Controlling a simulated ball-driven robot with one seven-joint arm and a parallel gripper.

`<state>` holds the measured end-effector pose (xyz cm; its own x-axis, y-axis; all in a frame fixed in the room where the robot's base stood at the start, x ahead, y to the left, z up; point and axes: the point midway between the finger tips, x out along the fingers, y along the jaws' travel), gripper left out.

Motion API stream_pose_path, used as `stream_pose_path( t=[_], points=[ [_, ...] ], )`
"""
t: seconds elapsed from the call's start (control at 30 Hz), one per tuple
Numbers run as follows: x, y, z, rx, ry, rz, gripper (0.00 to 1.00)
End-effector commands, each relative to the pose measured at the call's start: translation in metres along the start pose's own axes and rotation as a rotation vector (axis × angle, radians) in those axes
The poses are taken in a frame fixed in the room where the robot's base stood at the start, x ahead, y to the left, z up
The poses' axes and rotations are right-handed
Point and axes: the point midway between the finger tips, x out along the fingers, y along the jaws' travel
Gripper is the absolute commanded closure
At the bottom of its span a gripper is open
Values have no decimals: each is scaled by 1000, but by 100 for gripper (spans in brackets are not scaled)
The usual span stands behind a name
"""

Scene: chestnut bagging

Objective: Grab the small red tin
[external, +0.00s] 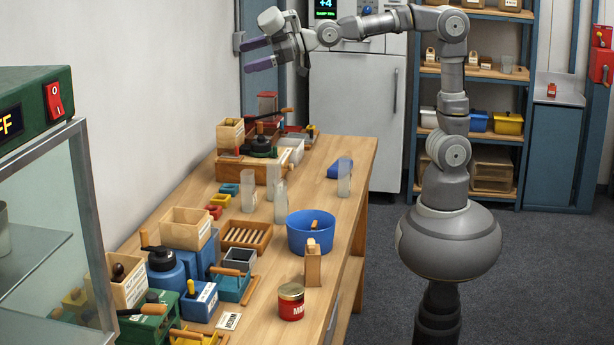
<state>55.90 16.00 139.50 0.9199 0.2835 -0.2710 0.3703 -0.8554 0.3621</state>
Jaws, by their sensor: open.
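The small red tin (291,306) stands upright on the near part of the wooden table, close to its right edge. My gripper (255,54) is high above the far end of the table, at the upper left. Its purple-tipped fingers point left and are apart, with nothing between them. It is far from the tin, and nothing covers the tin.
A blue tub (310,238) and a small wooden box (312,268) stand just beyond the tin. Blue machines and wooden boxes crowd the table's left side. Clear cylinders (344,180) stand farther back.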

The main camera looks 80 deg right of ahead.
Motion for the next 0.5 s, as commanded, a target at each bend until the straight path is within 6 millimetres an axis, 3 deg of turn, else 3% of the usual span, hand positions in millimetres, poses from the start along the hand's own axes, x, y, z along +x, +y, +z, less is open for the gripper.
stream_pose_path(
  t=[0.03,0.1,0.2,0.33,0.37,0.4,0.5],
  points=[
    [-28,39,-17,73,4,56,0],
    [-67,80,-35,176,-4,117,0],
    [-122,122,-53,298,-9,195,0],
    [-176,149,-67,405,-10,264,0],
    [-184,152,-69,420,-10,274,0],
    [-193,155,-71,437,-10,285,7],
    [-203,158,-73,458,-11,297,7]
  ],
)
